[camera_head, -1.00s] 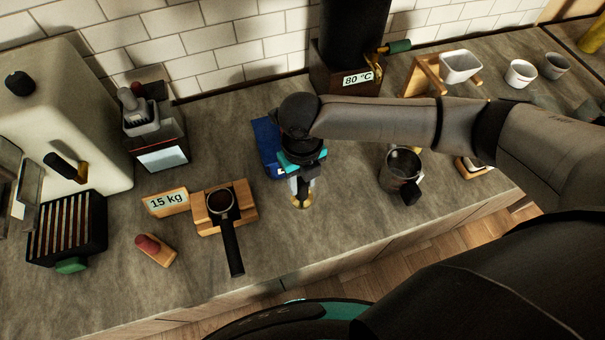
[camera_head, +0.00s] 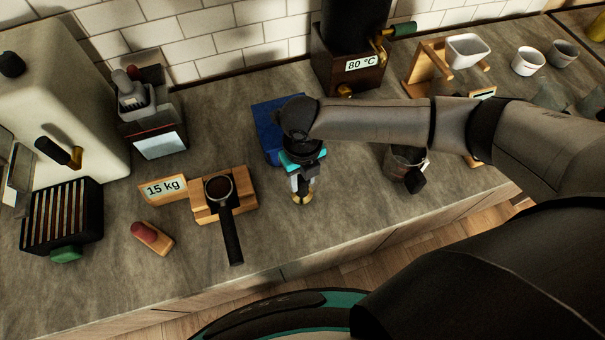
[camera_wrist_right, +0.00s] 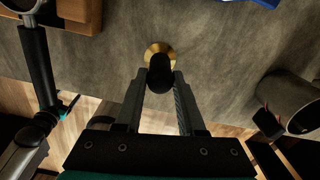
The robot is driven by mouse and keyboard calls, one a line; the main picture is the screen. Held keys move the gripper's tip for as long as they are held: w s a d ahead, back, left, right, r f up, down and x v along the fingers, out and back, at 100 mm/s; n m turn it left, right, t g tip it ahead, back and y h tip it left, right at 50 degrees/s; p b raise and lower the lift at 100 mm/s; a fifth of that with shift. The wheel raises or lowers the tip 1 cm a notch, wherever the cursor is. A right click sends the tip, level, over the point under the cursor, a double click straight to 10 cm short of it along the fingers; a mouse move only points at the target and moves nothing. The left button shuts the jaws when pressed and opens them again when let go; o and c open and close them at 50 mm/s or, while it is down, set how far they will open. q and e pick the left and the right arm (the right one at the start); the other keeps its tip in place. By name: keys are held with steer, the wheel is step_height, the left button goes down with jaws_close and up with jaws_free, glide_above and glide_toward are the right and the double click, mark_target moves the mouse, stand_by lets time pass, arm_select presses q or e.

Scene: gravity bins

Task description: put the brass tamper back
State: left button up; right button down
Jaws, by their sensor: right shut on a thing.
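The brass tamper has a brass base (camera_head: 302,198) and a dark handle. My right gripper (camera_head: 303,182) is shut on the handle, with the base pointing down over the counter. In the right wrist view the black handle (camera_wrist_right: 160,72) sits between the two fingertips (camera_wrist_right: 162,80), and the brass base shows beyond it. I cannot tell whether the base touches the counter. A portafilter (camera_head: 219,189) with dark grounds rests on a wooden stand (camera_head: 247,195) to the left of the tamper. My left gripper is not in view.
A blue mat (camera_head: 267,135) lies behind my right gripper, partly hidden. A metal pitcher (camera_head: 400,166) stands to the right, partly under my arm. A "15 kg" sign (camera_head: 163,187) and a red-topped wooden piece (camera_head: 152,237) are left. The counter around the tamper is bare.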

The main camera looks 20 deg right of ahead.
steer(key=shift+f, duration=0.35)
steer(key=shift+f+b, duration=0.45)
steer(key=shift+f, duration=0.15)
stand_by(0.4)
steer(key=shift+c, duration=2.2)
jaws_free()
steer(key=shift+r, duration=0.1)
step_height(320, 180, up, 15)
